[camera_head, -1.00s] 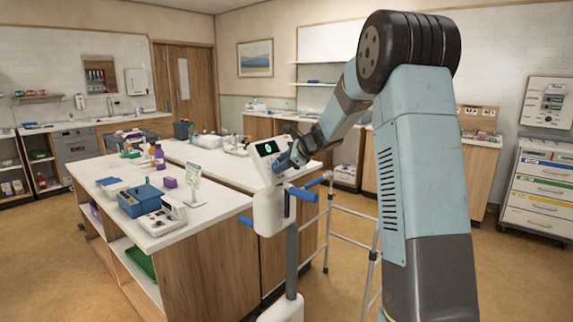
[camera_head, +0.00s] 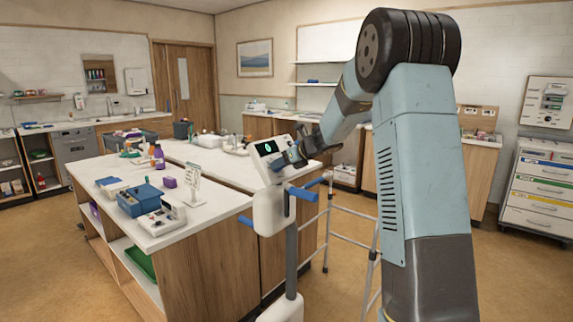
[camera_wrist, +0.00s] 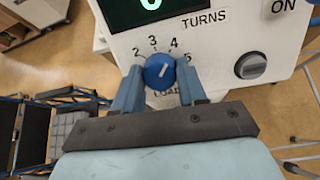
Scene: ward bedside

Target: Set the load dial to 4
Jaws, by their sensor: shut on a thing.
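The load dial (camera_wrist: 160,71) is a round blue knob with a white pointer line. It sits on the white console panel (camera_wrist: 225,40), below printed numbers 2, 3, 4 and 5. The pointer slants up and right, roughly toward the 4. My gripper (camera_wrist: 161,76) is shut on the dial, one blue finger on each side. The fingers partly cover the LOAD label under the dial. In the head view my gripper (camera_head: 292,158) is at the console's front, and the dial itself is hidden.
The console stands on a post with blue handles (camera_head: 303,194). A walking frame (camera_head: 345,230) stands close by, and a cluttered counter (camera_head: 225,210) is left.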

